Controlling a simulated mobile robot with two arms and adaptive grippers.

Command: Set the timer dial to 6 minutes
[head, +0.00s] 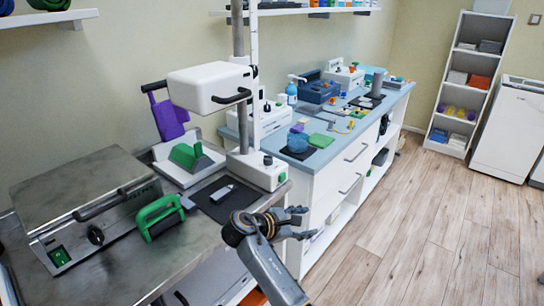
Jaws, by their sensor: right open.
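My right gripper (303,222) is open and empty, in front of the blue-topped counter and to the right of the steel bench's edge. Two dials show, and I cannot tell which is the timer or read any scale. A black round knob (95,236) is on the front of a steel box (85,190) at the left. A small dark knob (268,160) is on the white base of a column stand (262,174). The gripper is apart from both, nearer the stand's knob. My left gripper is not in view.
A green-handled tool (160,215) and a dark mat (222,205) with a small white item lie on the steel bench. A white head (210,85) overhangs it. The blue-topped counter (325,155) behind is crowded. The wooden floor (430,230) at right is clear.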

